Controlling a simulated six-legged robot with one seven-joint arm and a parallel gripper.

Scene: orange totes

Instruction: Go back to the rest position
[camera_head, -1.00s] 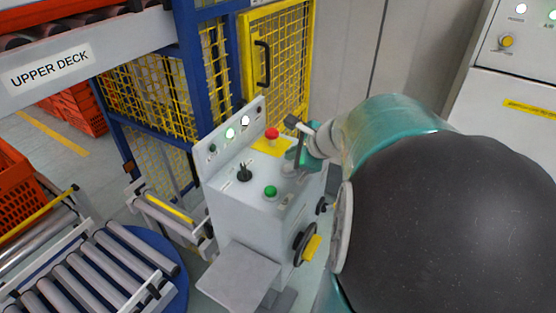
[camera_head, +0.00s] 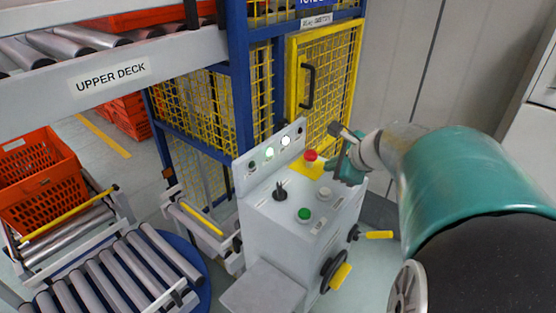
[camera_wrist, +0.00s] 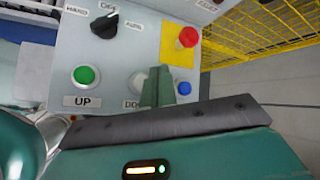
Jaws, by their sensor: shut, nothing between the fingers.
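My gripper (camera_head: 345,168) is shut and empty, beside the right part of the control console (camera_head: 285,225). In the wrist view its fingers (camera_wrist: 158,90) are together in front of the console panel, partly covering a pale button (camera_wrist: 136,80) and its label, which starts with "DO". The green UP button (camera_wrist: 86,76) is left of the fingers. The red mushroom button (camera_wrist: 188,37) on its yellow plate and a blue button (camera_wrist: 184,88) are to their right. I cannot tell whether the fingers touch the panel. My teal arm crosses the right of the head view.
A black selector (camera_head: 280,192) stands up from the console, and a black handwheel (camera_head: 334,268) sticks out of its side. A yellow mesh gate (camera_head: 322,75) is behind. Roller conveyors (camera_head: 110,275) and an orange tote (camera_head: 42,185) are at left. Open floor shows right of the console.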

